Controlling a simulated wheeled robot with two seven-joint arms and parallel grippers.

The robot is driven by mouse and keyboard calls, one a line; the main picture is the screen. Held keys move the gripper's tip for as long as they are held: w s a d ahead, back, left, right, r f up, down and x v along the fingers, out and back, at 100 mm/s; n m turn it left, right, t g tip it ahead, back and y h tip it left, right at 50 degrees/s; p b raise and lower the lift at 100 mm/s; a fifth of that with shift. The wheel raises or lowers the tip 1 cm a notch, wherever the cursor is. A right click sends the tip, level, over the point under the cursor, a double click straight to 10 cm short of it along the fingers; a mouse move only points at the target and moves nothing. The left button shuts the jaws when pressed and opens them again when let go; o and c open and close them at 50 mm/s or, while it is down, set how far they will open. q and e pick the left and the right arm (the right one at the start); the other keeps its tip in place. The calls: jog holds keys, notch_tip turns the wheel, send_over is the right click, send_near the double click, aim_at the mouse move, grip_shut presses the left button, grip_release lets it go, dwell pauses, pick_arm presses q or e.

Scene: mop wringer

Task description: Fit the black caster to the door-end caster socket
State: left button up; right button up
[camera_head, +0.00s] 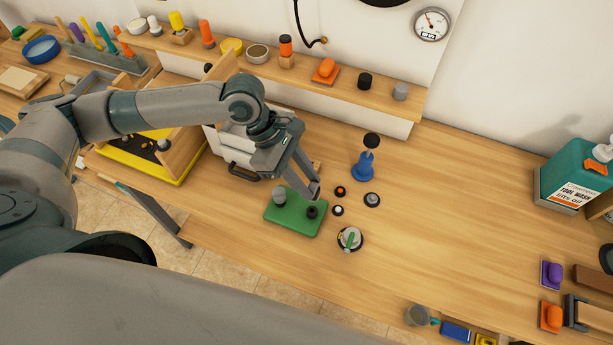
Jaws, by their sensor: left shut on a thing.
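My left gripper (314,192) reaches down over the workbench, its fingers at the right part of a green block (283,218). A small black caster (312,211) shows at the fingertips, over the block. The fingers are shut on it, though the grip itself is partly hidden. A grey caster-like piece (279,195) stands on the block's left part. A white box-like body with a dark handle (243,172) stands behind my arm and is partly covered. I cannot make out the door-end caster socket. My right gripper is not in view.
Right of the gripper stand a blue piece with a black ball top (365,165), small round discs (372,199) and a round base with a green lever (350,239). A yellow-edged tray (140,160) is left. A teal jug (575,180) is far right. The bench's right middle is clear.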

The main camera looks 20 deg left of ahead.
pick_arm(q)
jog(key=shift+f, duration=0.85)
notch_tip(320, 180, down, 2)
jog(key=shift+f, duration=0.4)
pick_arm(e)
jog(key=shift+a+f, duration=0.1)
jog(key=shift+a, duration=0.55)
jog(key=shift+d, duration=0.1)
pick_arm(q)
jog(key=shift+f, duration=0.3)
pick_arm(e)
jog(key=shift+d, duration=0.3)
pick_arm(q)
jog(key=shift+f, duration=0.15)
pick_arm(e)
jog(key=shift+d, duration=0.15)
pick_arm(q)
jog(key=shift+f, duration=0.45)
